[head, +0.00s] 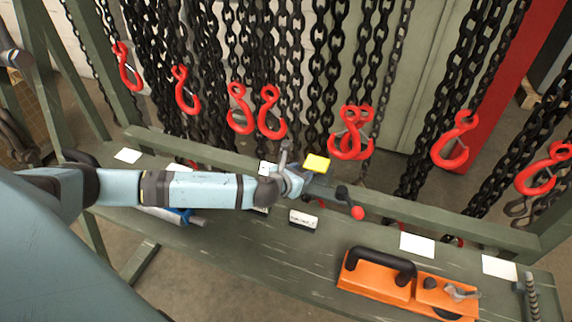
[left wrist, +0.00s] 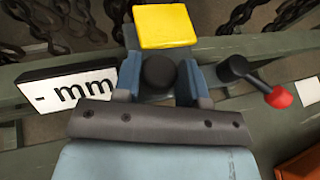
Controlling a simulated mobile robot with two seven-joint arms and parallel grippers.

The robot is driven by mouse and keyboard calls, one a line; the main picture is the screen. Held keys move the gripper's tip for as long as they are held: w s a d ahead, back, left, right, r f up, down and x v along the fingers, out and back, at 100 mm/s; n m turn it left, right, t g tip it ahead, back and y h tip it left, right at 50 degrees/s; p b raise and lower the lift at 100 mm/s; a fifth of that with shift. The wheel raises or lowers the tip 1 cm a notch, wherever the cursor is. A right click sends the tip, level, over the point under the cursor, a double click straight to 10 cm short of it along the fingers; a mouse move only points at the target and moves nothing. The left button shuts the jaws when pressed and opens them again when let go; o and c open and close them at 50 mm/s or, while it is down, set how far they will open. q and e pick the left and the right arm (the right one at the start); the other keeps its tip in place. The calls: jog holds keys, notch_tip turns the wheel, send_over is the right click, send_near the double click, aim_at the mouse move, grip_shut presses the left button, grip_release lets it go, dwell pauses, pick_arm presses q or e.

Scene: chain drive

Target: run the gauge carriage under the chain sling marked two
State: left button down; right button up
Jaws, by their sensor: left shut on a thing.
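My left gripper (head: 292,184) is over the green bench; in the left wrist view its fingers (left wrist: 160,85) are shut on a round black knob (left wrist: 158,70). A yellow plate (left wrist: 165,26) is just beyond the knob and also shows in the head view (head: 317,163). A display reading "- mm" (left wrist: 70,92) sits left of the fingers. I take these as the gauge carriage, its body mostly hidden by my gripper. Chain slings with red hooks (head: 268,112) hang behind the bench. I cannot read which is marked two. My right gripper is not in view.
A black lever with a red knob (head: 357,212) stands just right of my gripper. A small white-faced block (head: 303,220) lies in front. An orange case with a black handle (head: 372,280) is at front right. White cards (head: 418,245) lie along the bench (head: 240,245).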

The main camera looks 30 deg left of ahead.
aim_at(341, 191)
pick_arm(q)
jog(key=w+d+p, duration=0.1)
jog(key=d, duration=0.3)
jog(key=w+d+p, duration=0.1)
jog(key=d, duration=0.3)
jog(key=d+p, duration=0.1)
jog(key=d, duration=0.3)
jog(key=shift+w+r+p, duration=0.3)
jog(key=shift+w+p, duration=0.05)
jog(key=shift+w, duration=0.05)
jog(key=w+d+p, duration=0.1)
jog(key=w+d, duration=0.2)
jog(key=d, duration=0.9)
jog(key=shift+d+f, duration=0.15)
jog(key=shift+f, duration=0.1)
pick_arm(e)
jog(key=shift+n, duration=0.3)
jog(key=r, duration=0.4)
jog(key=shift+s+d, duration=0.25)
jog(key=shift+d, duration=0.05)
pick_arm(q)
jog(key=c, duration=0.7)
grip_release()
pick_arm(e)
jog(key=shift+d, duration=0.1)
